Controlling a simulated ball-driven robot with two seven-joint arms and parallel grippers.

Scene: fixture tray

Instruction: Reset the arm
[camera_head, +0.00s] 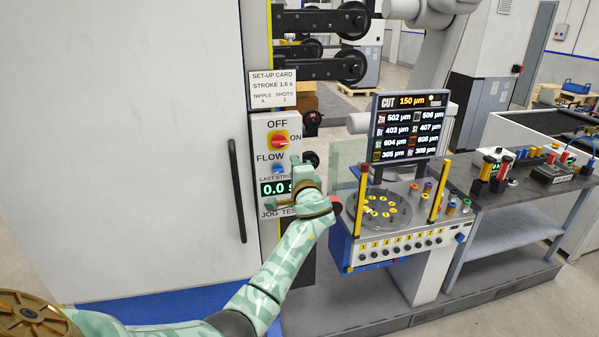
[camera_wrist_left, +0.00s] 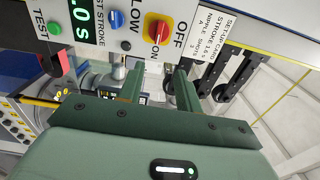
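My left arm reaches in from the bottom of the head view. Its green gripper (camera_head: 293,184) is in front of the lower part of the white control panel (camera_head: 262,130). In the left wrist view the two fingers (camera_wrist_left: 158,88) stand apart with nothing between them, so it is open and empty. They point toward the panel's edge. The panel has a red switch on a yellow plate (camera_head: 279,141), also in the left wrist view (camera_wrist_left: 157,28), a blue flow knob (camera_head: 278,168) and a display reading 0.0 (camera_head: 271,188). A green test button shows in the left wrist view (camera_wrist_left: 54,28). My right gripper is not in view.
A tall white cabinet (camera_head: 120,130) with a black handle fills the left. A grey bench (camera_head: 520,195) stands farther right. Black rollers (camera_head: 350,20) hang above.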

